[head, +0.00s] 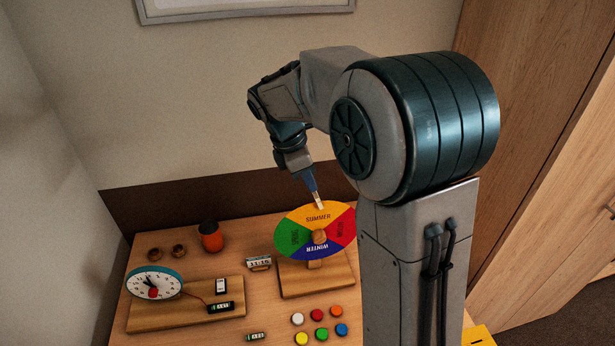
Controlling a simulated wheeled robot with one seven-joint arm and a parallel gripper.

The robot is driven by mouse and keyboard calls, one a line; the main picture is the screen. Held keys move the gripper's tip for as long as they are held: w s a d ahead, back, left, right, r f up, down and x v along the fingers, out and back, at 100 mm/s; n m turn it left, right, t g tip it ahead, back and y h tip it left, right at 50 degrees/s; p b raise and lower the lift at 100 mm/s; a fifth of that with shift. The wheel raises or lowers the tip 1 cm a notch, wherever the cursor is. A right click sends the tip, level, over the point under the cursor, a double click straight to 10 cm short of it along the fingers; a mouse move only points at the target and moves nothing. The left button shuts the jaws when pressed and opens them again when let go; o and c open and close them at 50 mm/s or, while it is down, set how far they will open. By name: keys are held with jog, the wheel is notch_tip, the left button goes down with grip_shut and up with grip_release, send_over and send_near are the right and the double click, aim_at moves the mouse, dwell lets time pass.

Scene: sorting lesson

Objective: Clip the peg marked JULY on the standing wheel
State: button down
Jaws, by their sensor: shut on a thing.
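The standing wheel (300,222) is upright on a wooden base (318,281). Its yellow part, marked SUMMER, is at the top, and its blue part, marked WINTER, is at the bottom. Green is on the left and red on the right. My gripper (319,196) points down at the wheel's top rim and is shut on a small pale peg (321,206). The peg overlaps the top edge of the yellow part in the picture. I cannot tell whether it grips the rim, and its marking is too small to read.
A clock (155,284) and small dark blocks stand on a wooden board (180,317) at left. Several coloured discs (317,315) lie in front. An orange and black cup (210,237) stands behind. My column hides the table's right side.

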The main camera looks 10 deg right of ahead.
jog(key=shift+f, duration=0.1)
jog(key=c, duration=1.5)
grip_release()
jog(key=v, duration=1.4)
jog(key=s+d+f+m+t+y, duration=0.1)
jog(key=s+d+f+m, duration=0.1)
jog(key=s+f+m, duration=0.2)
jog(key=s+d+f+m+t+y, duration=0.1)
jog(key=s+f+m, duration=0.3)
jog(key=s+m, duration=0.4)
jog(key=s+d+f+m+t+y, duration=0.1)
jog(key=s+d+f+m, duration=0.3)
jog(key=s, duration=0.5)
jog(key=shift+s+f+m+t+y+b, duration=0.1)
jog(key=shift+f+m+t+y+b, duration=0.25)
jog(key=shift+m, duration=0.65)
